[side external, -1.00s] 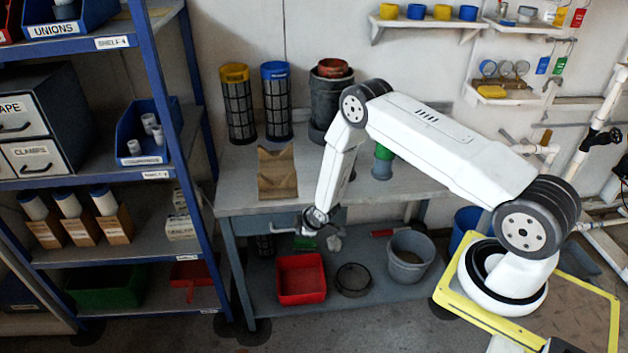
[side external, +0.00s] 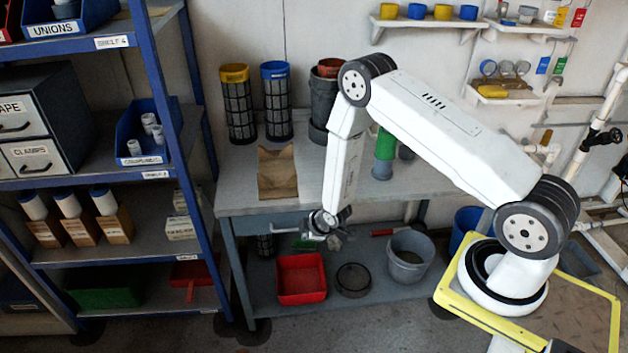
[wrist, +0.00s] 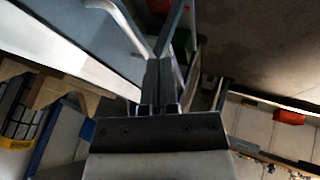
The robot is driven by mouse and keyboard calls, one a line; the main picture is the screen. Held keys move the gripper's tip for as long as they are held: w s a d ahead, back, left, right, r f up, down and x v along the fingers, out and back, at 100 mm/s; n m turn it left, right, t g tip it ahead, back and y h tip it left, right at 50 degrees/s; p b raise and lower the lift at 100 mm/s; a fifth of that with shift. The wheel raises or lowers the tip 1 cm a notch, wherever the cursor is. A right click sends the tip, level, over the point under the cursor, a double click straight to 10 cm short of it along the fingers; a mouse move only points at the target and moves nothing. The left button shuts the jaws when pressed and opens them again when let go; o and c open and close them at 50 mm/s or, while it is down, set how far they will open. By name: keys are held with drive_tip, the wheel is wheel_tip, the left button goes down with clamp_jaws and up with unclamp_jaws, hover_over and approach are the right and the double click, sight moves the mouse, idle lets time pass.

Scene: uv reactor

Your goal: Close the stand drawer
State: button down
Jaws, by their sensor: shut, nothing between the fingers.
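The stand drawer (side external: 262,222) is under the top of the grey workbench, a grey-blue front with a pale bar handle (side external: 288,230). How far it stands out is hard to tell from this angle. My gripper (side external: 312,234) is at the right end of the handle, in front of the drawer, and my wrist hides part of the front. In the wrist view my gripper's dark fingers (wrist: 160,72) are together and empty. A pale curved bar, seemingly the handle (wrist: 132,28), lies just beyond them; I cannot tell if they touch.
On the bench stand a brown angled block (side external: 277,172), mesh filter cylinders (side external: 277,105) and a green-topped part (side external: 384,150). A red bin (side external: 301,279) and grey bucket (side external: 410,256) are on the lower shelf. A blue shelf rack (side external: 175,110) stands close at left.

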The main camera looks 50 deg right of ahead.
drive_tip(key=v, duration=0.6)
drive_tip(key=shift+s, duration=0.1)
drive_tip(key=shift+r, duration=0.1)
drive_tip(key=s+a+r+m+g, duration=0.2)
drive_tip(key=s+r, duration=0.4)
drive_tip(key=r, duration=0.5)
drive_tip(key=s+a+r+m+g, duration=0.2)
drive_tip(key=s+a+r+m, duration=0.2)
drive_tip(key=r, duration=0.7)
drive_tip(key=s+m, duration=0.2)
drive_tip(key=s, duration=0.1)
drive_tip(key=shift+s+a+y, duration=0.25)
drive_tip(key=shift+s+y, duration=0.05)
